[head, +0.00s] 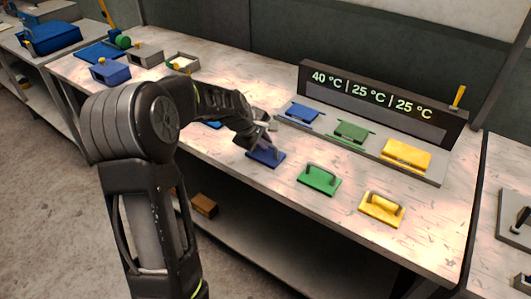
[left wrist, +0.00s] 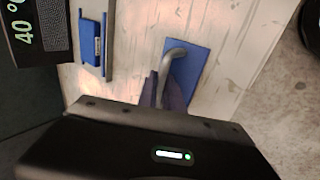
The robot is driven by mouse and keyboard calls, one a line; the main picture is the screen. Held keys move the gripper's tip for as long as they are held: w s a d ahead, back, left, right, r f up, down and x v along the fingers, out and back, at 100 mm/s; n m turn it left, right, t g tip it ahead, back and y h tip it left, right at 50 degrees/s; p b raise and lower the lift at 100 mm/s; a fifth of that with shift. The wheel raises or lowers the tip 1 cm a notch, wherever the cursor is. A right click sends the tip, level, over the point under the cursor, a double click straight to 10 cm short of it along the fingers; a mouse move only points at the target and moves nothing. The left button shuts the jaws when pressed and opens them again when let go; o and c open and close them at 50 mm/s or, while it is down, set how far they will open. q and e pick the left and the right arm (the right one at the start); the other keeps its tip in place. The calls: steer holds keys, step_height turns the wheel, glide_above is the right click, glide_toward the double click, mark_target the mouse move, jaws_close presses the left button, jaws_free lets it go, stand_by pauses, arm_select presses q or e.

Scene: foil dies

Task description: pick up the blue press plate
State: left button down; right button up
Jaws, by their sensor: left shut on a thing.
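The blue press plate (head: 262,159) lies near the front edge of the table, left of the green and yellow ones. It has a grey upright handle, which shows in the left wrist view on the blue plate (left wrist: 196,70). My left gripper (head: 272,147) reaches down over the plate and is shut on its handle. In the left wrist view the fingers (left wrist: 163,92) are at the handle, whose lower part they hide. I cannot see a gap between plate and table. My right gripper is in neither view.
A green press plate (head: 319,181) and a yellow one (head: 381,210) lie to the right. Behind, blue (head: 303,114), green (head: 350,132) and yellow (head: 407,155) dies sit before a sign (head: 380,105) reading 40, 25, 25 °C. Bins (head: 111,73) stand at the far left.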

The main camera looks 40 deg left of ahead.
arm_select(q)
steer(key=shift+r, duration=0.15)
steer(key=shift+w+r, duration=0.1)
steer(key=shift+r, duration=0.2)
step_height(320, 180, up, 9)
steer(key=shift+r, duration=0.15)
stand_by(0.7)
